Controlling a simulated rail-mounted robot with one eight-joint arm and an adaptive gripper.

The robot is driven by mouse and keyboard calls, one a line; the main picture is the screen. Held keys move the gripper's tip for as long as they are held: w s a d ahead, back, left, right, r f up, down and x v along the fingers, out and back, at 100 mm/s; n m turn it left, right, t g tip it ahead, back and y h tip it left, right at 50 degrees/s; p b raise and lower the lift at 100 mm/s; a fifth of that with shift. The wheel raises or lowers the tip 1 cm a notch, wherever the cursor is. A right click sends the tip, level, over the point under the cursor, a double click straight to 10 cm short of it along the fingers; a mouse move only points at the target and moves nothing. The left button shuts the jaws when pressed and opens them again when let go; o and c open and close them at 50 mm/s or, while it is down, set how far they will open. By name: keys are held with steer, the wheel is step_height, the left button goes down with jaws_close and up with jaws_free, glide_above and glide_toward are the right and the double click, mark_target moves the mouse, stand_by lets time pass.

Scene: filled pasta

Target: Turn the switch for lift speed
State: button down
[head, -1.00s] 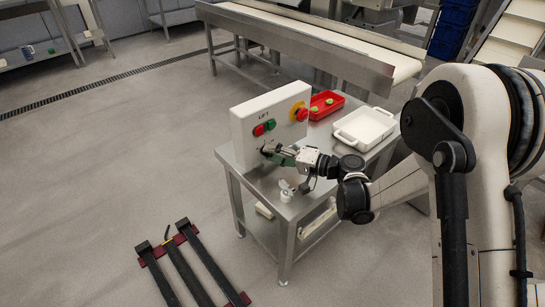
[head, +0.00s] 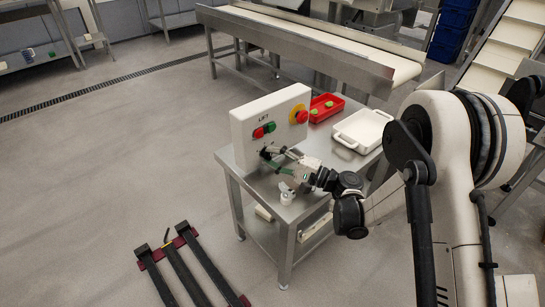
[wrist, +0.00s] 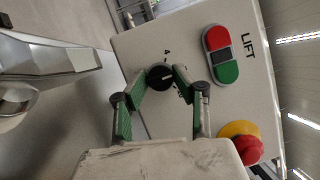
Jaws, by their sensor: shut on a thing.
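The lift speed switch is a small black round knob (wrist: 160,77) with a pale pointer mark, seen in the wrist view on the white control box (wrist: 125,45). Printed marks, one like a 4, stand around it. My gripper (wrist: 160,75) has its green-padded fingers on either side of the knob, shut on it. In the head view my gripper (head: 268,152) reaches the lower front of the LIFT box (head: 243,125), and its fingers largely hide the knob.
The box also carries a red button (head: 258,133), a green button (head: 270,127) and a red emergency stop (head: 301,117) on yellow. A white tray (head: 345,140), a red tray (head: 314,118) and a small white object (head: 286,195) share the steel table (head: 262,191).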

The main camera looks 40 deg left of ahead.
steer(key=c, duration=1.4)
jaws_free()
steer(key=v, duration=1.2)
